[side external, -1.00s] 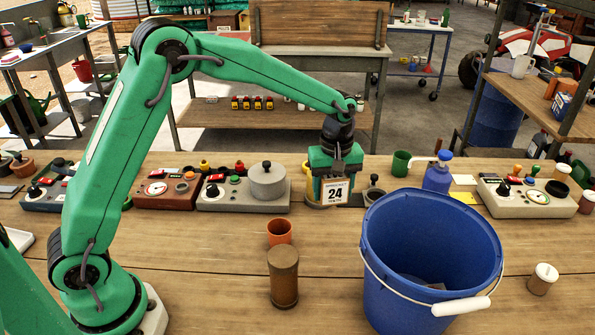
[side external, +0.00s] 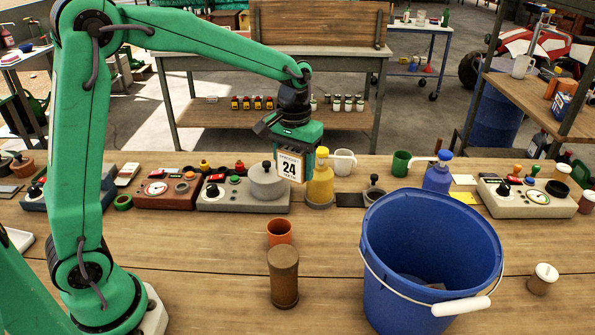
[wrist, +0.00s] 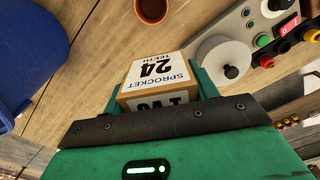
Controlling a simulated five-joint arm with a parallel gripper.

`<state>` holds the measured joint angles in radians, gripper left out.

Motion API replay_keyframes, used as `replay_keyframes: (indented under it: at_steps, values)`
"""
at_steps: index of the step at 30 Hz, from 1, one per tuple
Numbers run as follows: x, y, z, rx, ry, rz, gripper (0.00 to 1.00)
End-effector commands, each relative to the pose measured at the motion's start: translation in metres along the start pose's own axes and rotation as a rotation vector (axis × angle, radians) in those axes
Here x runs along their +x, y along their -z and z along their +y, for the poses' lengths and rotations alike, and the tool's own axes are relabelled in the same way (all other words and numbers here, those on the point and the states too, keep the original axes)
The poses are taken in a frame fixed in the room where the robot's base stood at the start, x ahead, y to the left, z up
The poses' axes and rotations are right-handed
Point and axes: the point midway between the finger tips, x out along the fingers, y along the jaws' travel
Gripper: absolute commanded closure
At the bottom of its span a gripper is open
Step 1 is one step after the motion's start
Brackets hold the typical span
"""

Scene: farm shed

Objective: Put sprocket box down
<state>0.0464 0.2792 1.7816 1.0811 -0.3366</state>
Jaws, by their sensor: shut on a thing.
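The sprocket box (side external: 289,168) is a small carton with a white label reading 24. My gripper (side external: 291,150) is shut on it and holds it up in the air, in front of the grey control box (side external: 243,196) with the round knob. In the wrist view the box (wrist: 158,76) shows its "SPROCKET 24 TEETH" label between the jaws of my gripper (wrist: 155,95). The wooden bench (side external: 200,245) lies below. The box's underside is hidden.
A yellow bottle (side external: 320,182) stands just right of the held box. A large blue bucket (side external: 430,265) is at the front right. An orange cup (side external: 279,232) and a brown cylinder (side external: 283,277) stand mid-bench.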

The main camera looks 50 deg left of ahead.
Motion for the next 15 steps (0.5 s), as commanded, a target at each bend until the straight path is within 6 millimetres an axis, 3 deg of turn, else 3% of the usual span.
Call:
replay_keyframes:
  at_steps: [6,15]
  values:
    - [-0.014,-0.014,-0.018,0.174,-0.001,0.003,0.68]
    - [-0.021,-0.024,-0.028,0.286,0.000,0.001,0.68]
